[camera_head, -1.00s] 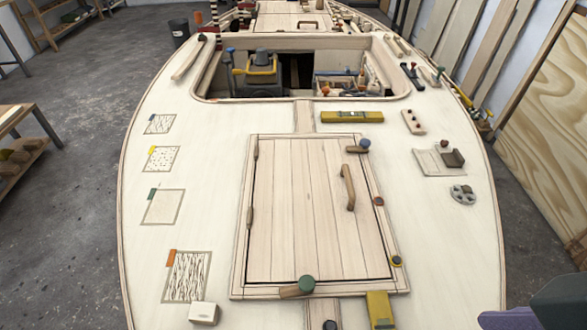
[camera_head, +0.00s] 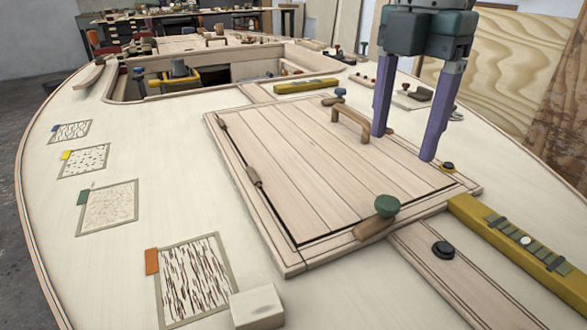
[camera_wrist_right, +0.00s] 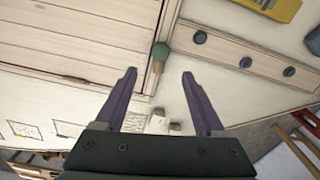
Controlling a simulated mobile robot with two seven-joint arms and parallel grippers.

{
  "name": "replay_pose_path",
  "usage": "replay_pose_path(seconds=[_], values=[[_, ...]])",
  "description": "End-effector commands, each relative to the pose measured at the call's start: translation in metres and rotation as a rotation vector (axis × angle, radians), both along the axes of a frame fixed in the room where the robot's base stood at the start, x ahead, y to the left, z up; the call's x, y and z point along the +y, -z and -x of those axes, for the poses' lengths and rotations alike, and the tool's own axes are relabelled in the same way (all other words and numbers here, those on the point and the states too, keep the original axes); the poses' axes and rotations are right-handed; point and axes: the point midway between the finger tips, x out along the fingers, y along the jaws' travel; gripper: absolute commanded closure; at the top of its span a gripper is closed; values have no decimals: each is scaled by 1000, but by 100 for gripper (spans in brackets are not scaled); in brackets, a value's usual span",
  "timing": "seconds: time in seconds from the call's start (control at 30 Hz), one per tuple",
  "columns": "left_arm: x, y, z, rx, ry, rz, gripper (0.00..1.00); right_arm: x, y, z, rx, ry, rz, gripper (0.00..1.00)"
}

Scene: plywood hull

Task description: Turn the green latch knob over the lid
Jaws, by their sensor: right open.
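The green latch knob (camera_head: 387,206) sits on a wooden turn piece (camera_head: 369,228) at the near edge of the plank lid (camera_head: 330,185). The turn piece lies across the lid's near edge. The knob also shows in the right wrist view (camera_wrist_right: 160,51), beyond the fingertips. My right gripper (camera_head: 405,150) is open, its purple fingers pointing down above the lid's right side, right of the wooden handle. It is apart from the knob and holds nothing. In the right wrist view the open fingers (camera_wrist_right: 160,72) have the knob between and beyond their tips. My left gripper is not in view.
A blue knob (camera_head: 340,92) stands at the lid's far edge, and a black and yellow knob (camera_head: 448,167) at its right. A wooden handle (camera_head: 350,120) rises from the lid. A yellow level (camera_head: 520,245) lies at right. A white block (camera_head: 257,307) sits at front left.

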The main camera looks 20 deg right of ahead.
Motion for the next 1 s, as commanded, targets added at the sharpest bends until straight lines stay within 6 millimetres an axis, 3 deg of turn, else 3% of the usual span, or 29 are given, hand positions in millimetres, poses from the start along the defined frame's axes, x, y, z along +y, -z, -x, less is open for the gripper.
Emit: replay_pose_path(seconds=[0.5, 0.9, 1.0], values=[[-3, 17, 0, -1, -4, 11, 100, 1, 85, 1, 1, 0, 1, 29], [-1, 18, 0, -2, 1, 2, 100, 1, 94, 0, -1, 0, 1, 29], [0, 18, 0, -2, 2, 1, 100, 1, 94, 0, -1, 0, 1, 40]])
